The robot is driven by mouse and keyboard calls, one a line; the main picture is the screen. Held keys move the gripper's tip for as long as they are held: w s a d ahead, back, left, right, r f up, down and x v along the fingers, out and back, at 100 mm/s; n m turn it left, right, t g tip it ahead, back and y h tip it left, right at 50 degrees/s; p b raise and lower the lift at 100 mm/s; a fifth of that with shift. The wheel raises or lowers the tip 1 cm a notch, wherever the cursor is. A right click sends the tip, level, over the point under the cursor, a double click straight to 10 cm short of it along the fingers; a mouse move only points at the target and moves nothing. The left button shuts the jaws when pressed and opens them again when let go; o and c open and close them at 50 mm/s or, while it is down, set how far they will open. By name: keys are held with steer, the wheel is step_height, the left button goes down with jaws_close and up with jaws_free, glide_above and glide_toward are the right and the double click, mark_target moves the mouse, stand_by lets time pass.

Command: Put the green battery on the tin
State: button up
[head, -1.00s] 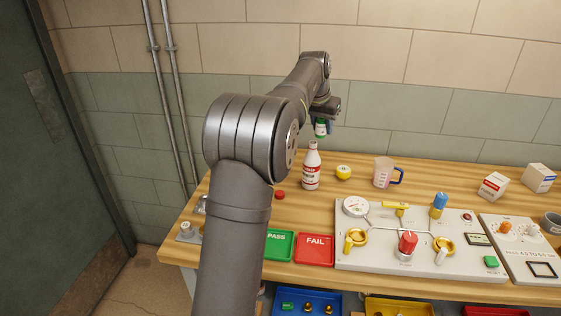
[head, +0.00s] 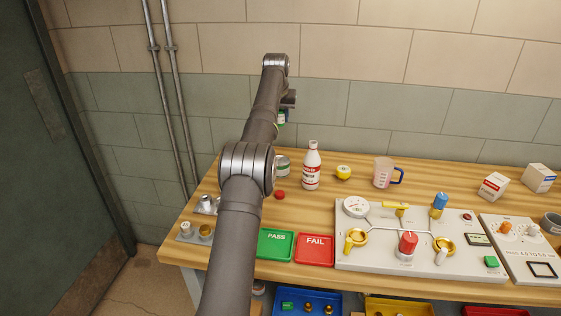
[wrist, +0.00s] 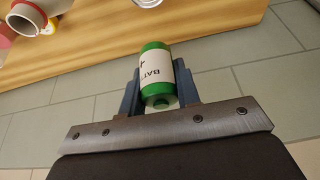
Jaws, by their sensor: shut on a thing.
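The green battery (wrist: 155,75), with a white label band, is held between the two fingers of my gripper (wrist: 158,78) in the wrist view. In the head view the battery (head: 282,117) shows as a small green piece below my gripper (head: 288,101), up in the air beyond the table's back edge. The battery is apart from the tin. A round metal rim (wrist: 148,2) at the top of the wrist view may be the tin; I cannot tell.
The white bottle (head: 311,167) stands close to the right of the tin. A red ball (head: 280,195) lies in front of it. A yellow object (head: 343,172) and a measuring jug (head: 384,172) stand further right. Green (head: 276,245) and red (head: 314,250) trays lie in front.

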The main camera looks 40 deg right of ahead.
mark_target(282, 157)
step_height(282, 157, down, 14)
steer(key=shift+s+f, duration=0.1)
steer(key=shift+f, duration=0.15)
stand_by(0.6)
steer(key=shift+f, duration=0.1)
steer(key=o, duration=1)
steer(key=shift+o, duration=0.2)
steer(key=shift+s+r, duration=0.1)
steer(key=shift+r, duration=0.35)
steer(key=v, duration=1.1)
